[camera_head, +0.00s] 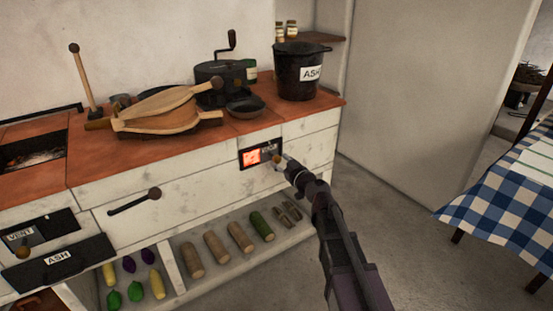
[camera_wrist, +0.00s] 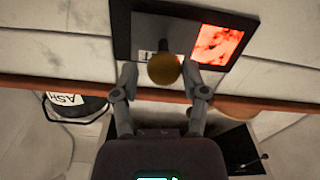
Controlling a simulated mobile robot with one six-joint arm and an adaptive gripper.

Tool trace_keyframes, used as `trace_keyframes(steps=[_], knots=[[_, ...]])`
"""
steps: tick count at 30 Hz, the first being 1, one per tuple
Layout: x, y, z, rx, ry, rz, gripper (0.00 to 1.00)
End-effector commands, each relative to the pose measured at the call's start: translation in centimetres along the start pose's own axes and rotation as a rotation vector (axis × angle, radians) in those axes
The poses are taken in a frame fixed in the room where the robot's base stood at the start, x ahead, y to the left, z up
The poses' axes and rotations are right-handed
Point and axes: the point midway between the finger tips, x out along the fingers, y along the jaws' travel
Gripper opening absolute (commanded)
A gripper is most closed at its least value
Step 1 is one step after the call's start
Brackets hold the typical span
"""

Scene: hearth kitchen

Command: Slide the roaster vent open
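The roaster vent (camera_head: 248,157) is a dark-framed slot in the white front below the black crank roaster (camera_head: 222,84). Red glow shows in its left part in the head view, and a labelled slide plate covers the right part. In the wrist view the picture is turned over, with the glow (camera_wrist: 216,45) to the right of the plate. The vent's brass knob (camera_wrist: 164,69) sits between the fingertips of my gripper (camera_wrist: 160,78). The fingers are apart, with a gap at the left finger; the right fingertip is close to the knob, and contact is unclear. My gripper also shows in the head view (camera_head: 285,165).
A second vent (camera_head: 40,231) labelled VENT and an ASH drawer (camera_head: 58,257) are at lower left. An ash bucket (camera_head: 299,72), bellows (camera_head: 170,112) and pan (camera_head: 245,107) stand on the counter. Logs (camera_head: 240,236) lie on the low shelf. Floor at right is clear before the checked table (camera_head: 500,200).

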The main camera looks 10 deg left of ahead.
Motion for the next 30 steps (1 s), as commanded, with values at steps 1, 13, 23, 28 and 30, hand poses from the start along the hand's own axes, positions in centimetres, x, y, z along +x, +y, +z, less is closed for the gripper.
trace_keyframes(steps=[1, 13, 23, 28, 30], knots=[[-1.3, 0.0, 0.0, 0.001, -0.001, 0.007, 0.52], [-7.2, -0.1, 0.0, 0.000, -0.001, 0.005, 0.52], [-8.8, 0.0, 0.0, 0.000, -0.001, 0.004, 0.52], [-8.7, 0.0, 0.0, 0.000, -0.001, 0.003, 0.52], [-8.7, 0.0, 0.0, 0.000, -0.001, 0.003, 0.52]])
